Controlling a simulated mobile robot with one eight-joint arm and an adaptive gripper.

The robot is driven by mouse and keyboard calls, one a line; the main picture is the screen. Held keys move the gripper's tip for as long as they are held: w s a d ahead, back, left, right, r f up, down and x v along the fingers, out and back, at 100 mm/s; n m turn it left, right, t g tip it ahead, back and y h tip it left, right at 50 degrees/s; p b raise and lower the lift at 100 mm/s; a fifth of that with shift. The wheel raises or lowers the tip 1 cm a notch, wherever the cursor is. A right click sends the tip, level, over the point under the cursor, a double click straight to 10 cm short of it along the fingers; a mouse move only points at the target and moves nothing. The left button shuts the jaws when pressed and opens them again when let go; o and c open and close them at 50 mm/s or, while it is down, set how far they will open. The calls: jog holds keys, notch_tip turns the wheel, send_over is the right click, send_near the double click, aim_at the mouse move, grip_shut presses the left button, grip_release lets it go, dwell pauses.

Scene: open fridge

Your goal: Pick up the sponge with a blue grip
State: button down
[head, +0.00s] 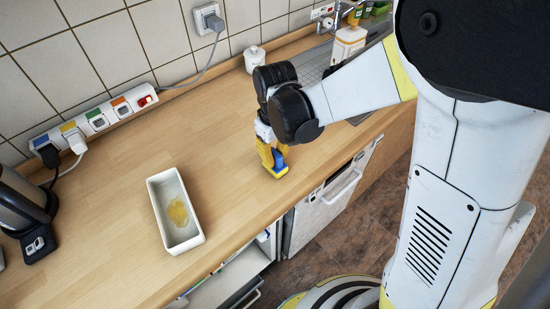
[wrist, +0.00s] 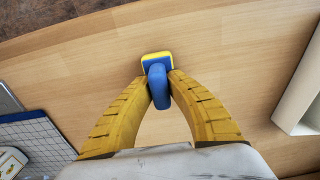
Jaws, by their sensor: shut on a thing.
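The sponge with a blue grip (wrist: 158,84) is between the two yellow fingers of my gripper (wrist: 158,80) in the wrist view. Its blue handle lies between the fingertips, and a yellow edge shows around its blue base. In the head view the sponge (head: 280,170) is at the counter's front edge, below my gripper (head: 271,155). My gripper is shut on the blue grip. I cannot tell whether the sponge's underside touches the counter.
A white rectangular dish (head: 155,212) with a yellow-brown stain stands on the wooden counter (head: 110,165). A black kettle (head: 22,205) is at the far left. A white jar (head: 254,58) and a sink drainer (head: 315,64) are at the back. The counter between dish and sponge is clear.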

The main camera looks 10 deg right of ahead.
aim_at(278, 153)
jog(key=r, duration=0.1)
jog(key=r+p, duration=0.1)
jog(key=r, duration=0.1)
jog(key=r+p, duration=0.1)
jog(key=shift+s+d+r, duration=0.1)
jog(key=shift+d+r, duration=0.1)
jog(key=shift+d, duration=0.2)
jog(key=s+d+r+p, duration=0.2)
jog(key=d+r, duration=0.4)
jog(key=d, duration=0.4)
jog(key=shift+s+d+p, duration=0.15)
jog(key=shift+d+p, duration=0.15)
jog(key=shift+d, duration=0.05)
